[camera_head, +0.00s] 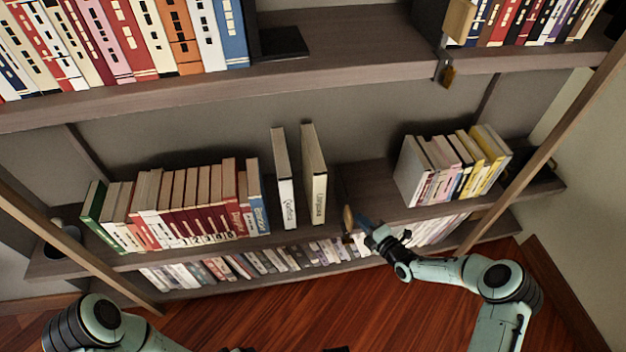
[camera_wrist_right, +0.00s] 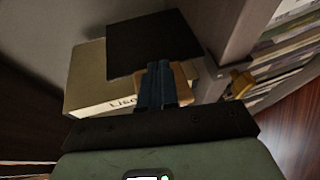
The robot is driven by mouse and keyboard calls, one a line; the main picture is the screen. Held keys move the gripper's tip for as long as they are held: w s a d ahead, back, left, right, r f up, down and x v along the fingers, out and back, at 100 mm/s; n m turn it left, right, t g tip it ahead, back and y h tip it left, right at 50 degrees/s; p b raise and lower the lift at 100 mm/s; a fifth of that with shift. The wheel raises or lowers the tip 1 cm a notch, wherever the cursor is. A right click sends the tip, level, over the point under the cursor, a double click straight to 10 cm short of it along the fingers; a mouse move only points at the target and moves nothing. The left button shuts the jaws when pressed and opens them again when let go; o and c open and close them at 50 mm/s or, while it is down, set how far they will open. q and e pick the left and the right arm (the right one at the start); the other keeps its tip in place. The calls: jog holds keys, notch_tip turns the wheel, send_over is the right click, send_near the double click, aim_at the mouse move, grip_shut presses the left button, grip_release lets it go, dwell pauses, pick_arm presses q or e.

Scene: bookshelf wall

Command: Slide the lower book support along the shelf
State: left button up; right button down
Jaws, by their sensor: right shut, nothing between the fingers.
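The lower book support has a small wooden handle (camera_head: 348,217) at the front edge of the middle shelf, just right of two upright pale books (camera_head: 314,175). In the right wrist view its dark plate (camera_wrist_right: 150,42) stands against a pale book (camera_wrist_right: 92,88). The wooden part (camera_wrist_right: 186,76) shows around my fingertips there. My right gripper (camera_head: 364,221) is shut with nothing between its fingers, at the right side of the handle in the head view. I cannot tell whether it touches the handle. My left arm (camera_head: 100,325) enters at the lower left; its gripper is out of view.
A row of books (camera_head: 190,205) stands on the left of the middle shelf (camera_head: 215,249). Another group (camera_head: 450,165) stands at the right, with bare shelf between it and the handle. An upper support (camera_head: 459,22) sits on the shelf above. A brass-coloured piece (camera_wrist_right: 242,83) is near my right fingers.

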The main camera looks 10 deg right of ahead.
jog(key=a+p, duration=0.1)
jog(key=a, duration=0.5)
jog(key=shift+a, duration=0.2)
dwell(0.4)
jog(key=a+p, duration=0.1)
jog(key=a, duration=0.6)
jog(key=shift+a, duration=0.15)
dwell(0.8)
jog(key=shift+a, duration=2.5)
jog(key=shift+d, duration=2.35)
